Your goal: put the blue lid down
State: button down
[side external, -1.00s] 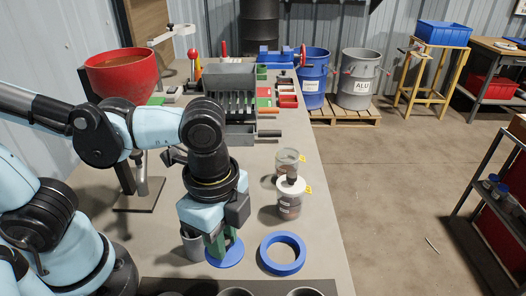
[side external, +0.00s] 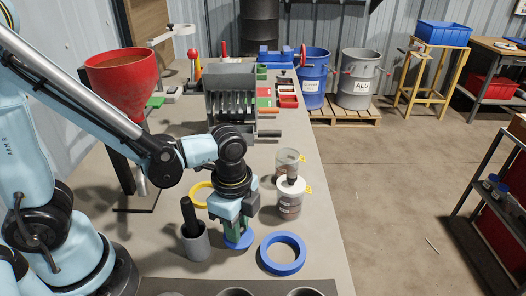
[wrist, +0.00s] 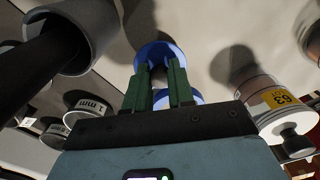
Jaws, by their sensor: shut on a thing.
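The blue lid (side external: 239,243) is a flat blue disc under my gripper (side external: 237,228) in the side view. My gripper's green fingers are shut on its upper middle part, which they mostly hide. In the wrist view, my gripper (wrist: 160,70) shows both green fingers, with the blue lid (wrist: 152,50) around their tips and more blue between them. The lid looks level and close to the table top; I cannot tell whether it touches it.
A thick blue ring (side external: 282,270) lies just right of the lid. A grey cup (side external: 197,247) with a black rod stands left. A white-lidded jar (side external: 290,205) and another jar (side external: 286,159) stand behind right. A yellow ring (side external: 199,196) lies behind left. Dark round holders line the front edge.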

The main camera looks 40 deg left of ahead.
jog(key=shift+f, duration=0.4)
jog(key=shift+f, duration=0.1)
jog(key=c, duration=1)
grip_release()
notch_tip(320, 180, up, 12)
jog(key=a+n+t, duration=0.2)
jog(key=a+n, duration=0.1)
jog(key=n, duration=0.1)
jog(key=w+a+n+t, duration=0.1)
jog(key=a+n+t, duration=0.1)
jog(key=n, duration=0.3)
jog(key=w+a+n+t, duration=0.1)
jog(key=a+n+t, duration=0.2)
jog(key=a+n, duration=0.2)
jog(key=shift+w+r, duration=0.25)
